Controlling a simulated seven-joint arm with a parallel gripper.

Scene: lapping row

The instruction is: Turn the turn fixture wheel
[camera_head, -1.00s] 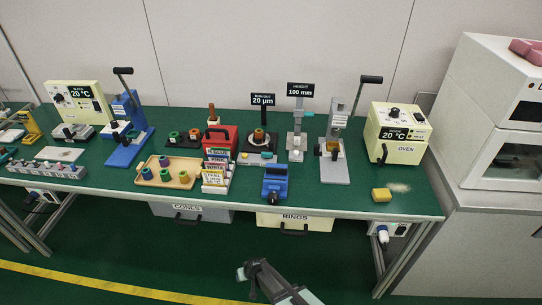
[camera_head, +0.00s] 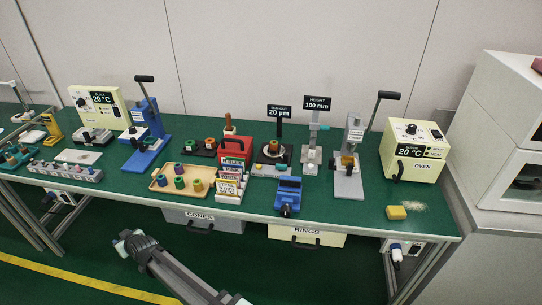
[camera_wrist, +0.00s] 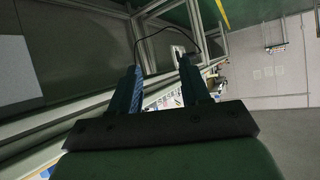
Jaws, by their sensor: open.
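No part in view is labelled as the turn fixture. A round plate carrying an orange-brown ring (camera_head: 271,149) sits on a dark base under the RUN-OUT 20 µm display (camera_head: 279,112), at the middle of the bench; I cannot tell whether this is the fixture, and no wheel is clear. My gripper (camera_head: 121,241) is in front of the bench, below its front edge at the left, well away from that plate. In the wrist view my gripper (camera_wrist: 158,65) is open, with two dark fingers apart and nothing between them.
The green bench (camera_head: 345,213) holds a wooden tray (camera_head: 170,190), a blue lever press (camera_head: 148,135), a grey lever press (camera_head: 349,180), a blue vise-like block (camera_head: 288,193) and an oven (camera_head: 413,150). Drawers (camera_head: 305,238) hang below. The floor in front is open.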

